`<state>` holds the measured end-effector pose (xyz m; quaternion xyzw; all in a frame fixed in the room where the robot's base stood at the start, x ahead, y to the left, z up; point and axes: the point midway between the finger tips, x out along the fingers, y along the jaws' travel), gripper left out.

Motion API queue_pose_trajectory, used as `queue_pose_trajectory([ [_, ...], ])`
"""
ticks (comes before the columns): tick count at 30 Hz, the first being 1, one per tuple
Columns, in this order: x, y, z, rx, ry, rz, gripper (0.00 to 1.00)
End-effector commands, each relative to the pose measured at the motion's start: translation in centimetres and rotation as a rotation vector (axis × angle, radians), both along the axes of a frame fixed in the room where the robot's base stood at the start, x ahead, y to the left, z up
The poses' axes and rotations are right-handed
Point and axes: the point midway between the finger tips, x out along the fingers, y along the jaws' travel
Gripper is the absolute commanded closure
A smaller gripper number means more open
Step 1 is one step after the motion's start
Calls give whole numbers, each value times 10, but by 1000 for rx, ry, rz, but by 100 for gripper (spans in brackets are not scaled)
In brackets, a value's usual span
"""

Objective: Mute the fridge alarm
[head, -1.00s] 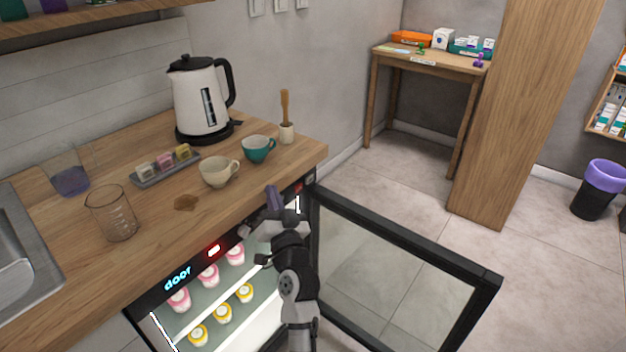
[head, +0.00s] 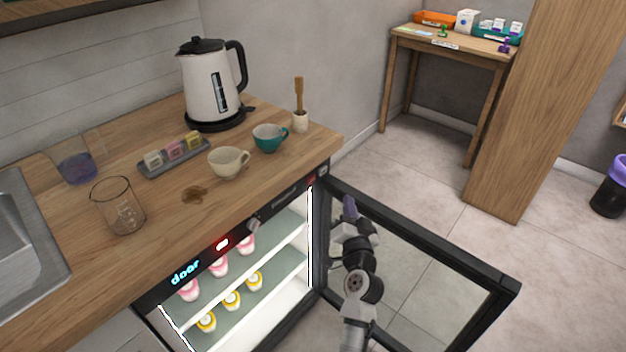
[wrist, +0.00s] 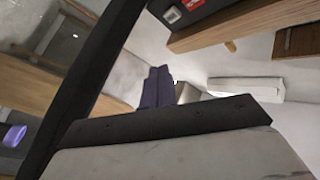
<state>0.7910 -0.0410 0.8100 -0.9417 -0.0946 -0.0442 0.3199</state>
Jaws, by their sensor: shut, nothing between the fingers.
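The fridge under the counter has its front panel (head: 272,207) along the top. The panel shows blue "door" text (head: 186,273), a lit red indicator (head: 222,244), a knob (head: 254,224) and a small red part (head: 311,181) near its right end. The red part and a white-marked square also show at the top of the wrist view (wrist: 192,4). The glass fridge door (head: 420,238) stands wide open. My gripper (head: 350,208), with purple fingers, is shut and empty, right of the panel and apart from it, in front of the door in the picture. Its fingers show in the wrist view (wrist: 157,88).
Pink-and-white and yellow-and-white pots (head: 232,300) stand on the fridge shelves. The counter (head: 150,255) holds a kettle (head: 208,85), two cups, a beaker (head: 118,205) and a tray (head: 175,158). The black door frame (head: 450,258) juts out beside my arm. Floor beyond is free.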

Motion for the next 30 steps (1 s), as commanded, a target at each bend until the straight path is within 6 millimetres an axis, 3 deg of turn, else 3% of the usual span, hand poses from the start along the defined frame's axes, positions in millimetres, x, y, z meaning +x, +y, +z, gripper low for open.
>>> queue_pose_trajectory([
  [19,44,60,2,1,0,3,100],
  [30,52,71,0,0,-1,1,100],
])
